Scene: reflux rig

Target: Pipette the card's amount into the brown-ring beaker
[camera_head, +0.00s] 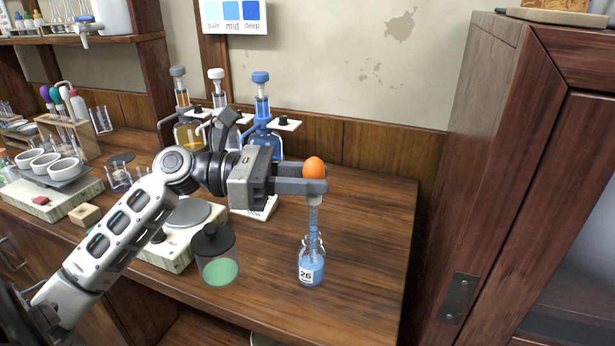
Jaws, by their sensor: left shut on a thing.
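My left gripper (318,186) is shut on a pipette with an orange bulb (314,167) and a pale stem (314,215). It holds the pipette upright above a small clear bottle (311,272) labelled 26, which contains blue liquid. The stem's lower end is at the bottle's neck; I cannot tell how deep it reaches. A small white card (262,210) lies behind my gripper, partly hidden, its writing unreadable. No brown ring is clear on any beaker. My right gripper is not in view.
A dark-topped glass vessel with green contents (220,272) stands left of the bottle, by a hotplate (190,214). Stoppered flasks (264,140) stand at the back. A wall chart (234,14) reads pale, mid, deep. The table (375,225) is bare at right, beside a cabinet (480,150).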

